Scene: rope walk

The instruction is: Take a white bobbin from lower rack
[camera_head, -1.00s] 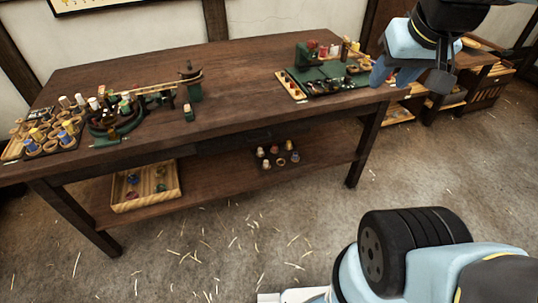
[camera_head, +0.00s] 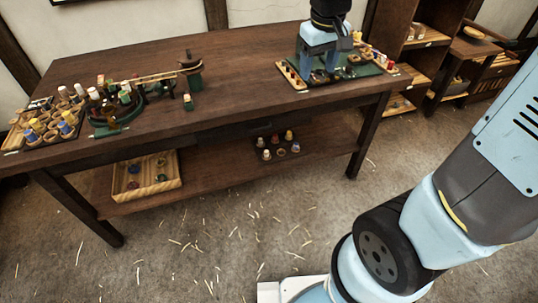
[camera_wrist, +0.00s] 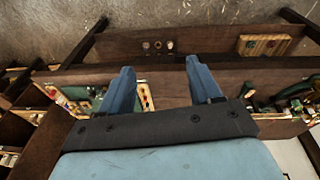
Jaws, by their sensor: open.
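The lower rack (camera_head: 273,147) is a small dark holder with several bobbins, on the shelf under the table. A white bobbin (camera_head: 261,143) stands at its back left, with another whitish one (camera_head: 267,155) in front of it. Red-brown and yellow ones stand beside them. The rack also shows small in the wrist view (camera_wrist: 158,52), top centre. My gripper (camera_wrist: 160,66) is open and empty, its two blue fingers apart. In the head view my gripper (camera_head: 320,66) is above the right part of the tabletop, higher than the rack and to its right.
The tabletop (camera_head: 235,95) lies above the rack. A green board (camera_head: 370,70) with small items is beside my gripper. A wooden tray (camera_head: 175,183) sits left on the lower shelf (camera_head: 215,180). Bobbins and a winder stand at the table's left. Straw-littered floor in front is free.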

